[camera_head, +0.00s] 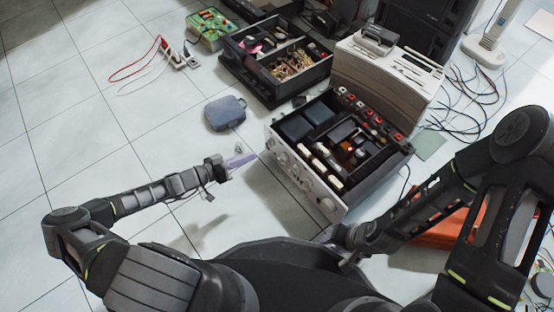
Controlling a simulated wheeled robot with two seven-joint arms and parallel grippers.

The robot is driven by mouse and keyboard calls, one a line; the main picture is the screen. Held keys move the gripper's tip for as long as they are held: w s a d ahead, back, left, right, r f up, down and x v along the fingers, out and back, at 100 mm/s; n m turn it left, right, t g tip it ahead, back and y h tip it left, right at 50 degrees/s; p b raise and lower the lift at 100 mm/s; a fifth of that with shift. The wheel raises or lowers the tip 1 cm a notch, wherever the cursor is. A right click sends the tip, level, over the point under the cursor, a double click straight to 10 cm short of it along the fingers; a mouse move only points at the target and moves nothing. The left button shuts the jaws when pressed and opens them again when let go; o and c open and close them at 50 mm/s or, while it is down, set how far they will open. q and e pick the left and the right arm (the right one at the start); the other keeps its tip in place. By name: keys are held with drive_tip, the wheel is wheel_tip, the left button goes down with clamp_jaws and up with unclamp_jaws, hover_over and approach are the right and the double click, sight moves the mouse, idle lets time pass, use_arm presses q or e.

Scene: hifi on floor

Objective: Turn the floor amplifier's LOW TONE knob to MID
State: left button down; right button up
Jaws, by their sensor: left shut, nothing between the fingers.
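The floor amplifier (302,178) stands open-topped on the tiles right of centre, with dark parts and pale and red components inside. Its silver front panel faces the lower left and carries several round knobs. The labels are too small to read, so I cannot tell which knob is LOW TONE or where it points. My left gripper (241,160) is shut and empty, just left of the panel's upper end, with a small gap seeming to separate them. My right gripper (328,236) is low, near the panel's lower right end; its fingers are too unclear to judge.
A blue-grey case (225,113) lies left of the amplifier. Behind stand an open dark box of parts (262,83), a beige machine (375,76) and a green circuit board (211,28). Loose cables (470,95) lie at right. The left floor is mostly clear.

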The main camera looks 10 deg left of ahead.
sight(284, 158)
use_arm(q)
drive_tip(key=shift+w+a+f+m, duration=0.1)
drive_tip(key=shift+a+f+m, duration=0.15)
drive_tip(key=shift+m, duration=0.55)
drive_tip(key=b+x, duration=0.1)
drive_tip(key=x, duration=0.2)
drive_tip(key=b+x, duration=0.2)
drive_tip(key=x, duration=0.1)
drive_tip(key=b+x, duration=0.1)
drive_tip(key=x, duration=0.2)
drive_tip(key=shift+w+d+f, duration=0.2)
drive_tip(key=shift+f, duration=0.15)
drive_tip(key=shift+d+f+b, duration=0.2)
drive_tip(key=shift+f+b, duration=0.25)
drive_tip(key=shift+f, duration=0.1)
drive_tip(key=shift+d+f+b, duration=0.2)
drive_tip(key=shift+f+b, duration=0.25)
drive_tip(key=shift+f, duration=0.15)
drive_tip(key=shift+s+d+f+b, duration=0.25)
drive_tip(key=shift+f+b, duration=0.1)
drive_tip(key=shift+f, duration=0.25)
